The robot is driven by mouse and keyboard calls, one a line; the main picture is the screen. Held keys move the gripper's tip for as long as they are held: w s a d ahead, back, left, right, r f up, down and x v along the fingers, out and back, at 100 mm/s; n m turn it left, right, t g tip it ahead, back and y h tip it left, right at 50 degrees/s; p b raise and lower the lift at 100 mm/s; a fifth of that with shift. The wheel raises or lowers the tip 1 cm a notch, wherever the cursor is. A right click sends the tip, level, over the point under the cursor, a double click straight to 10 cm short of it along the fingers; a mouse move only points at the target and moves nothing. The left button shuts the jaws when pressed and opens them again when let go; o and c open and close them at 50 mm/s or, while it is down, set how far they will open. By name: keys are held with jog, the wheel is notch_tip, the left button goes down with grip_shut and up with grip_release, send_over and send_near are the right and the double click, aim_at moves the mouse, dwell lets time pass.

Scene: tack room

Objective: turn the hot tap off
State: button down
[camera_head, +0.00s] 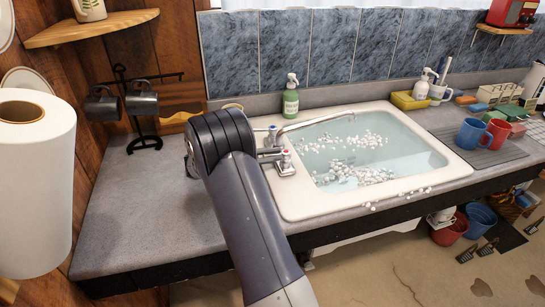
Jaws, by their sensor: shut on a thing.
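The sink tap (280,145) stands at the left rim of the white sink (400,190), its long spout reaching right over the basin. The hot tap handle (286,157), marked red, is on the near side. The blue-marked cold handle (272,129) is behind it. Pale lever pieces extend left from both handles toward my arm. My dark arm rises from the bottom and bends just left of the tap, covering what lies behind it. My gripper is hidden behind my arm, so its contact with the hot handle cannot be seen. Whether water runs is unclear.
White foam lies in the basin and on its front rim. A green soap bottle (291,97) stands behind the tap. A mug stand (142,105) and a paper roll (34,185) are at left. Mugs (472,136) stand right of the sink. The left counter front is clear.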

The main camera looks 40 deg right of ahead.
jog(key=shift+d+m+g, duration=0.25)
jog(key=shift+m+g, duration=0.05)
jog(key=shift+g, duration=0.1)
jog(key=c, duration=1.7)
grip_release()
jog(key=shift+o, duration=1.2)
jog(key=shift+s+d, duration=0.1)
jog(key=shift+d, duration=0.25)
jog(key=b+v, duration=0.2)
jog(key=v, duration=0.9)
jog(key=shift+r, duration=0.1)
jog(key=shift+c, duration=0.3)
